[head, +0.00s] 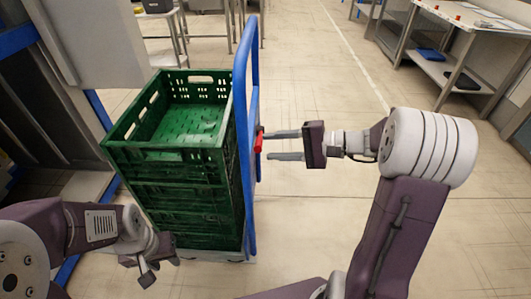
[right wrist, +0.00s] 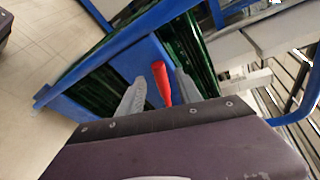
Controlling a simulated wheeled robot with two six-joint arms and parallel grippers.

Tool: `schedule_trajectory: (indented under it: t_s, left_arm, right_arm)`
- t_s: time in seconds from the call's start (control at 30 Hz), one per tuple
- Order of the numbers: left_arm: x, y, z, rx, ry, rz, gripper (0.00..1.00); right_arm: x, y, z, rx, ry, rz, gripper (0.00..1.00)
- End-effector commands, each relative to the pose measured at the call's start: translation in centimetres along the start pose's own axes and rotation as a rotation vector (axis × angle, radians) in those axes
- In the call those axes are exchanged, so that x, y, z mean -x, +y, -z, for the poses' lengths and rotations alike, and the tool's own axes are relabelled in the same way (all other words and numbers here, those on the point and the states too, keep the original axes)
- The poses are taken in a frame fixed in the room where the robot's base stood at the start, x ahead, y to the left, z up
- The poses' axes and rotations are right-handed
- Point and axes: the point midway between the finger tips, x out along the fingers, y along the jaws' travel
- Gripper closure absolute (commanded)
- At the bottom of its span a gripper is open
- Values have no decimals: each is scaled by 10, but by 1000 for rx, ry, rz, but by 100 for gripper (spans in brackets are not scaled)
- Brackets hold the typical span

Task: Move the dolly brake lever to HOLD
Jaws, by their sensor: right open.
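The red brake lever (head: 259,139) sticks out from the side of the dolly's blue upright frame (head: 240,100). It shows larger in the right wrist view (right wrist: 162,84), in front of a blue plate. My right gripper (head: 270,146) is open, its two grey fingers pointing left at the lever. In the right wrist view the lever lies between the fingers, with a gap on each side. I see no readable HOLD mark. My left gripper (head: 150,262) is low at the left, in front of the crates; whether its jaws are open is unclear.
A stack of green crates (head: 170,150) stands on the dolly beside the blue frame, the top one empty. A metal workbench (head: 470,25) is at the upper right. A dark machine stands at the left. The floor right of the dolly is clear.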

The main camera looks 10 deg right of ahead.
Motion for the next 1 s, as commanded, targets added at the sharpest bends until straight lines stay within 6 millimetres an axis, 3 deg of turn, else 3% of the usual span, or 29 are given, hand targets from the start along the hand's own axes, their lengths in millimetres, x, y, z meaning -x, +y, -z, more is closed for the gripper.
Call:
schedule_trajectory:
  t_s: [0.03,0.2,0.47,0.6,1.0]
  left_arm:
    - [-8,0,-1,0,0,0,64]
    - [-13,0,-1,0,0,0,64]
    - [-12,0,-1,0,0,0,64]
    - [-12,0,-1,0,0,0,64]
    - [-12,0,-1,0,0,0,64]
  right_arm:
    - [-10,4,0,3,-4,-1,59]
    - [-25,1,0,0,-2,-1,59]
    - [-27,0,0,0,0,-1,59]
    - [-26,0,0,0,0,-1,98]
    - [-26,0,0,-1,0,-1,100]
